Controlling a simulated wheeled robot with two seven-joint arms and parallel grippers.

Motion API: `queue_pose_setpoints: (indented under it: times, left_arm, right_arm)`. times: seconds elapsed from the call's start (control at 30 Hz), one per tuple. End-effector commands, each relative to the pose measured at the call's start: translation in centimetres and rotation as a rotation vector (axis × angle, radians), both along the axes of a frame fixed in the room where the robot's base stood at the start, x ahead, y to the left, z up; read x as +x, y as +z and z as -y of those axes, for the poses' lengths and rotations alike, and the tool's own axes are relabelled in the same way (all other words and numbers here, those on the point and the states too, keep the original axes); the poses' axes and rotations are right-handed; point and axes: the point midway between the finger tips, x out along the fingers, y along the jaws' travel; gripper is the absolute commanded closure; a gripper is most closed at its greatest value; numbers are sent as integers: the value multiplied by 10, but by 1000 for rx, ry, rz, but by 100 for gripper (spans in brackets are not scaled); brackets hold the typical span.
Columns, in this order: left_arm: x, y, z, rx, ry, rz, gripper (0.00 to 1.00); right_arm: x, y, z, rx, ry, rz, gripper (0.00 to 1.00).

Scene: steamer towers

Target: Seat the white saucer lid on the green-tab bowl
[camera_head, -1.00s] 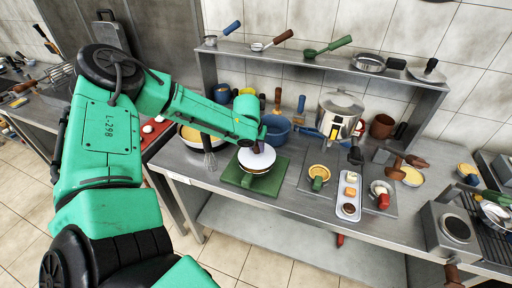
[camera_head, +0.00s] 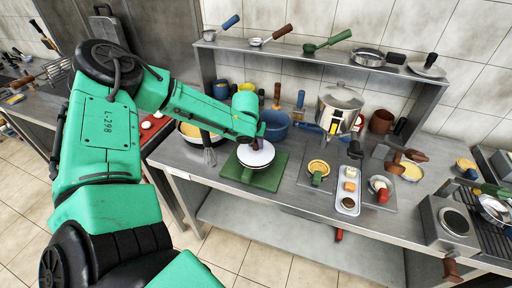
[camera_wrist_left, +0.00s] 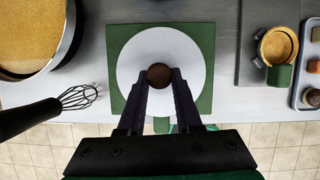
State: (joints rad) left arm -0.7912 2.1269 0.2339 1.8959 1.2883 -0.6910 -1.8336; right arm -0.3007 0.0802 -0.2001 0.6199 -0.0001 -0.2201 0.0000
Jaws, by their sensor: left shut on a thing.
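The white saucer lid (camera_head: 255,156) is a round white disc with a brown knob (camera_wrist_left: 158,74). My left gripper (camera_head: 256,142) is shut on the knob, with a finger on each side in the left wrist view (camera_wrist_left: 161,84). The lid lies over the bowl on the green mat (camera_head: 273,177) and hides nearly all of it. A green tab (camera_wrist_left: 162,125) sticks out from under the lid's near edge. I cannot tell whether the lid rests fully on the rim. My right gripper is not in view.
Another small bowl (camera_head: 318,168) with a green tab stands right of the mat, beside a tray (camera_head: 348,205) of food pieces. A whisk (camera_wrist_left: 78,97) and a large pan (camera_wrist_left: 66,50) are on the left. A blue pot (camera_head: 276,125) stands behind.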

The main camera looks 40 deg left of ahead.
Motion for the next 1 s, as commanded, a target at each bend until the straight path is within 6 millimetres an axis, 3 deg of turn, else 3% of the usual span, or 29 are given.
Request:
queue_pose_setpoints:
  times: [0.57,0.6,0.67,0.7,1.0]
  left_arm:
    - [0,-11,0,0,0,1,100]
    - [0,-11,0,0,0,1,59]
    - [0,-10,0,0,0,1,36]
    - [0,-10,0,0,0,1,32]
    - [0,-11,0,0,0,0,32]
  right_arm:
    - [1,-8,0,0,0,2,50]
    - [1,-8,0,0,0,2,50]
    - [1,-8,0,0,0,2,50]
    - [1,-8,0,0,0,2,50]
    - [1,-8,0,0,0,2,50]
